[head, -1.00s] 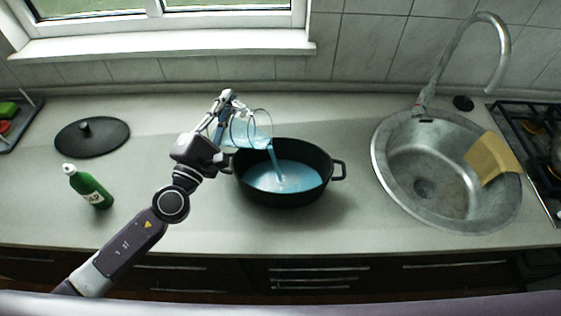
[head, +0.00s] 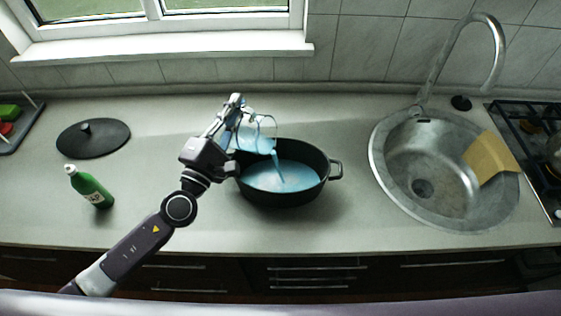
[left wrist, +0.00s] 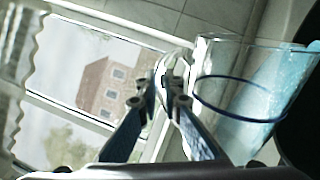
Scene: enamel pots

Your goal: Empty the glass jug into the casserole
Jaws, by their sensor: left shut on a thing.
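The glass jug (head: 256,138) is tilted over the left part of the black casserole (head: 323,180). Blue liquid runs in a stream from its mouth into the casserole, where a pool of blue liquid (head: 285,178) lies. My left gripper (head: 232,112) is shut on the jug, at its handle side. In the left wrist view the gripper's fingers (left wrist: 172,95) close together beside the jug (left wrist: 225,60). That view also shows a dark blue ring on the glass and blue liquid along its far side. My right gripper is in neither view.
A black lid (head: 93,140) and a green bottle (head: 90,187) stand on the counter at the left. A steel sink (head: 425,215) with a yellow cloth (head: 490,157) is at the right, beside a stove (head: 540,140). The counter in front of the casserole is clear.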

